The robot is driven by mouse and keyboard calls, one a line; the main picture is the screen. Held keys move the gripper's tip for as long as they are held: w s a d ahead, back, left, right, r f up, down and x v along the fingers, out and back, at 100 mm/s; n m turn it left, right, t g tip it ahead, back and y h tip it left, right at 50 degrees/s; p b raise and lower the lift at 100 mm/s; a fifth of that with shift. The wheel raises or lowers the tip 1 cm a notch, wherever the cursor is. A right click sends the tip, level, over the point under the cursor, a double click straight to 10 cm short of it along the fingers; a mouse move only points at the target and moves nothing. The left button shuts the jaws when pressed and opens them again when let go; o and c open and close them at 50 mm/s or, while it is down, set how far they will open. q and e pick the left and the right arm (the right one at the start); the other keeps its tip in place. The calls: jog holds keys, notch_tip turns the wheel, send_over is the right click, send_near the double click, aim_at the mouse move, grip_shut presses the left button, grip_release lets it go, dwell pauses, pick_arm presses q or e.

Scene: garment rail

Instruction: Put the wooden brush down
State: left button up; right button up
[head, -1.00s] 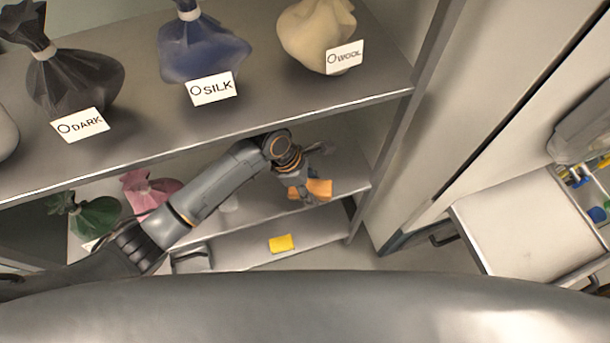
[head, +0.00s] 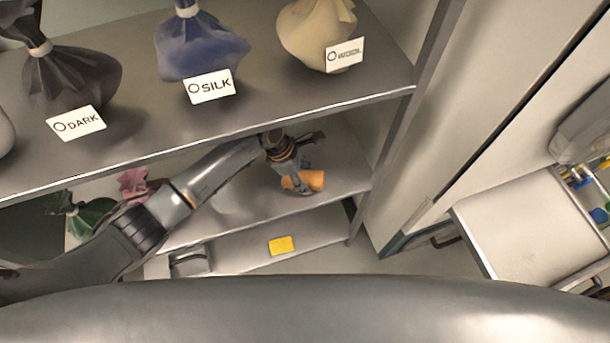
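The wooden brush, an orange-tan block (head: 315,179), is at the right part of the middle shelf in the head view. My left gripper (head: 298,182) points down at it, with its fingers around the brush's left part. The gripper looks shut on the brush, though the fingers hide part of it. The brush is at or just above the shelf surface; I cannot tell whether it touches. My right gripper is not in view.
The middle shelf (head: 343,172) has free room around the brush. The upper shelf edge runs above my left arm. Dark, blue and cream bags stand there with labels. Green (head: 90,215) and pink (head: 135,184) bags are at left. A yellow block (head: 282,245) lies on the bottom shelf.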

pick_arm(q)
jog(key=o, duration=0.4)
jog(key=shift+o, duration=0.2)
jog(key=p+v, duration=0.1)
jog(key=v, duration=0.6)
jog(key=shift+a+r, duration=0.1)
jog(key=shift+r, duration=0.3)
